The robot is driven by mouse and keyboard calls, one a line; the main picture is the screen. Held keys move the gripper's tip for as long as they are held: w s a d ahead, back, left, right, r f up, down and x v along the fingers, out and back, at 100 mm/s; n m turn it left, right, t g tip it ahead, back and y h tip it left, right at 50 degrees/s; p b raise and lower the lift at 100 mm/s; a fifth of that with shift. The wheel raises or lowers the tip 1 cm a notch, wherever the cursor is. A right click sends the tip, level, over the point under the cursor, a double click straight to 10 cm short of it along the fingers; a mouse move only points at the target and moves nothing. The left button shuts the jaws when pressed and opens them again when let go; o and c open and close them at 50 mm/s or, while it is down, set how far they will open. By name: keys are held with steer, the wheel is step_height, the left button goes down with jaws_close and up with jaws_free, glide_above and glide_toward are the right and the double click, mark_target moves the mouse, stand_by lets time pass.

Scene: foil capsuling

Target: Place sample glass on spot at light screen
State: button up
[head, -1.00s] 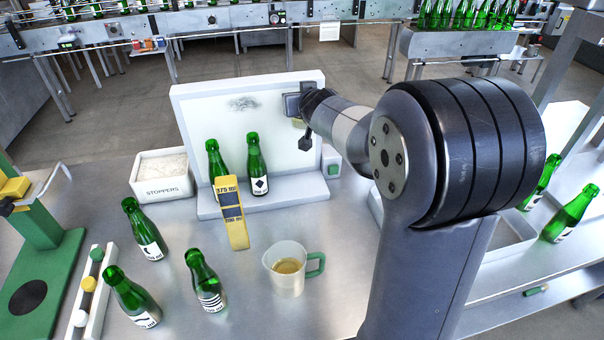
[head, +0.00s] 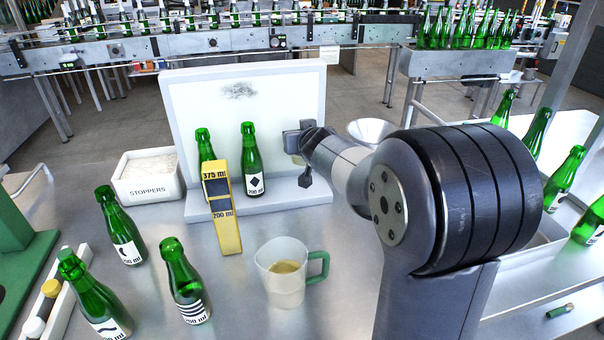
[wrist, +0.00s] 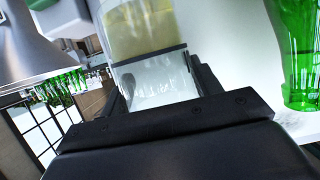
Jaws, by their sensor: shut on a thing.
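The sample glass (wrist: 150,65) is a clear tumbler with pale yellow liquid, held between the two dark fingers of my gripper (wrist: 158,88) in the wrist view. In the head view my gripper (head: 297,140) is in front of the right part of the light screen (head: 290,95), above its base ledge (head: 290,195). Only a little of the glass (head: 298,158) shows there. The light screen is a white upright panel with a dark smudge near the top. Two green bottles (head: 252,165) stand on its ledge at the left and middle.
A yellow gauge (head: 226,225) stands before the ledge. A measuring jug (head: 283,280) with yellowish liquid is nearer. A stoppers box (head: 148,180) is left of the screen. Several bottles (head: 184,285) stand at front left. A funnel (head: 371,130) shows behind my arm.

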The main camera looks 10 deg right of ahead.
mark_target(306, 165)
steer(key=shift+f+b, duration=3.5)
steer(key=shift+f, duration=0.4)
steer(key=shift+f, duration=0.1)
steer(key=o, duration=1.2)
steer(key=shift+c, duration=0.2)
steer(key=shift+r, duration=0.25)
steer(key=p+v, duration=0.3)
steer(key=v, duration=0.7)
steer(key=shift+s+r, duration=0.2)
steer(key=shift+s, duration=0.75)
